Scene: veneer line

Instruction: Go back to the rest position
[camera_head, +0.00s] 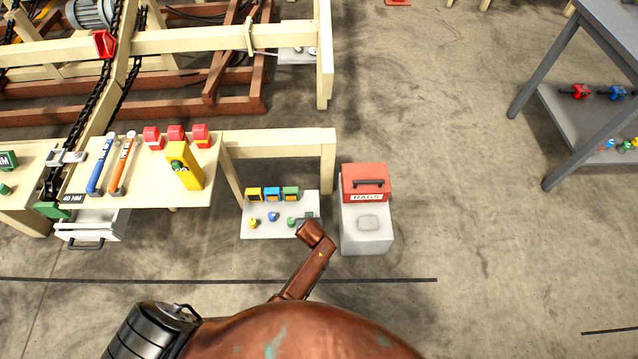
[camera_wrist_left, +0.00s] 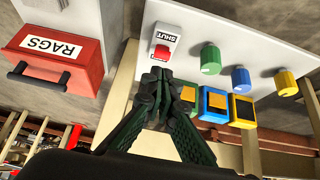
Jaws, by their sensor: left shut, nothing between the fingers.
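My left gripper (camera_wrist_left: 157,77) is shut and empty in the left wrist view. Its fingertips are in front of a white panel (camera_wrist_left: 222,30), close to a red button (camera_wrist_left: 161,52) beside a label reading SHUT. I cannot tell whether they touch the button. In the head view my left arm reaches up from the bottom middle, and the gripper (camera_head: 306,219) is a small dark shape at the right end of the panel (camera_head: 262,235), mostly hidden by my wrist. My right gripper is in neither view.
A red RAGS box (camera_head: 365,182) stands on a grey block (camera_head: 366,240), just right of the gripper. The panel has green, blue and yellow knobs (camera_wrist_left: 240,79) and several coloured blocks (camera_head: 272,194). A bench (camera_head: 140,195) with tools stands left.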

